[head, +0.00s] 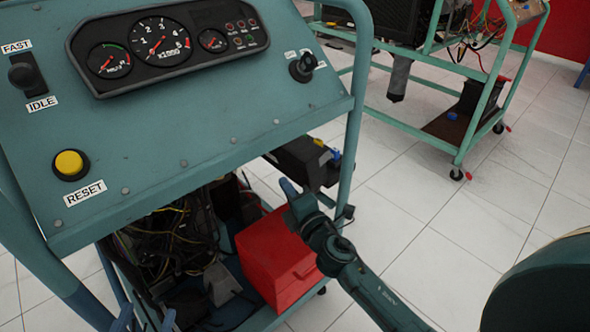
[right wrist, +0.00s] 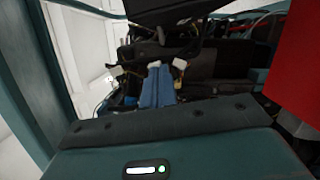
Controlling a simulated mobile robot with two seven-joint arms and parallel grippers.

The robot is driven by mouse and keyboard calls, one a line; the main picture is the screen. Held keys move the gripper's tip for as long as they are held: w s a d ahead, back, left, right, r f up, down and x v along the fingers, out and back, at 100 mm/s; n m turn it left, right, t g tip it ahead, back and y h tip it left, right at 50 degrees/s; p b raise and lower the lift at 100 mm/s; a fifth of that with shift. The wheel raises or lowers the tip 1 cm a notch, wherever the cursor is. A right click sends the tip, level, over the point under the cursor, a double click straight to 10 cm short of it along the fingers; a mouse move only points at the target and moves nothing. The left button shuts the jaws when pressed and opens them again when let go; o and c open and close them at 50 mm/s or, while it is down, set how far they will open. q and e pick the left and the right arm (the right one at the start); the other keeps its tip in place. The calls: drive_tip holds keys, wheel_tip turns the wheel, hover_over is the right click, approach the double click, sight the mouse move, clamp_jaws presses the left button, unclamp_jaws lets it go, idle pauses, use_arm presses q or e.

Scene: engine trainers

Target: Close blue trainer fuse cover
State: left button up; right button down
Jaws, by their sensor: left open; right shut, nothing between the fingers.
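The blue trainer (head: 225,125) fills the left of the head view, with its sloped gauge panel on top. I cannot clearly make out the fuse cover. A black box (head: 297,158) with yellow and blue parts sits under the panel's right edge; I cannot tell whether it is the fuse box. My right gripper (head: 289,189) is below that box, in front of the red box. In the right wrist view its blue fingers (right wrist: 157,86) are together and empty, below a dark panel (right wrist: 180,10). My left gripper (head: 147,320) shows only its spread fingertips at the bottom left edge.
A red box (head: 277,258) stands low in the trainer frame, beside loose wiring (head: 165,240). The frame's upright tube (head: 350,135) is close to my right gripper. Another trainer (head: 440,130) stands behind at the right. Tiled floor (head: 440,220) is open between them.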

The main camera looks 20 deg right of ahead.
drive_tip(key=w+d, duration=0.1)
drive_tip(key=w, duration=0.1)
drive_tip(key=w+d+r, duration=0.1)
drive_tip(key=w+d, duration=0.1)
drive_tip(key=shift+d, duration=0.2)
use_arm(q)
drive_tip(key=shift+r, duration=0.1)
